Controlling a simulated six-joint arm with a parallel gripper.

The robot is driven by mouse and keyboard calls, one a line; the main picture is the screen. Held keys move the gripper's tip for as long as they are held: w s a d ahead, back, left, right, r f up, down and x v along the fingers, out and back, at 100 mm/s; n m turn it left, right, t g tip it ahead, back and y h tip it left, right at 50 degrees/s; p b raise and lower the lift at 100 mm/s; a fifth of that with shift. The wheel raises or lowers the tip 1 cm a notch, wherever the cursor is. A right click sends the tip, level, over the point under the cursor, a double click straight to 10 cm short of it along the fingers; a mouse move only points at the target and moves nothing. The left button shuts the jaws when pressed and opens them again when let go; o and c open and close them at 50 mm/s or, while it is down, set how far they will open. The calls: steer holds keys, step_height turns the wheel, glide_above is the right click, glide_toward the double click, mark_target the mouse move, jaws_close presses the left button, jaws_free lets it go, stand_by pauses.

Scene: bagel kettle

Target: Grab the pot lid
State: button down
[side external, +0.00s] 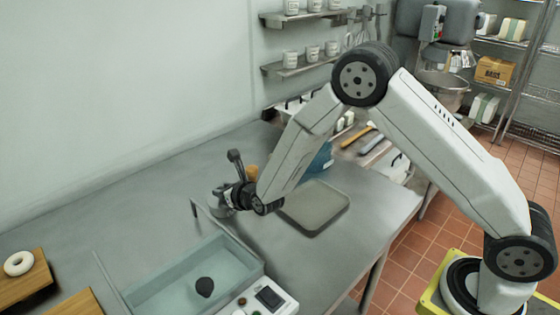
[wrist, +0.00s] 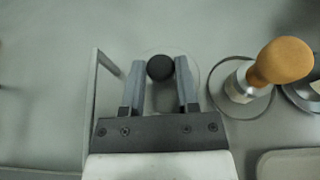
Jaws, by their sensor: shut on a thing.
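The pot lid (wrist: 163,100) shows in the wrist view as a faint, clear round disc with a black knob (wrist: 159,67). My gripper (wrist: 160,76) has one finger on each side of the knob and is shut on it. In the side external view my gripper (side external: 222,202) is low over the steel table, beyond the sunken basin. The lid cannot be made out there behind the wrist and fingers. I cannot tell whether the lid touches the table.
A tool with a wooden knob handle (wrist: 284,60) stands close to the right of my gripper, by a metal ring. A thin frame (wrist: 95,95) is close on the left. A basin (side external: 165,292) with a dark object lies in front. A grey tray (side external: 315,208) is at the right.

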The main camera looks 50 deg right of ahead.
steer(key=shift+r, duration=0.65)
steer(key=s+d+r, duration=0.2)
steer(key=s+r, duration=0.9)
steer(key=s, duration=0.3)
steer(key=shift+r, duration=0.2)
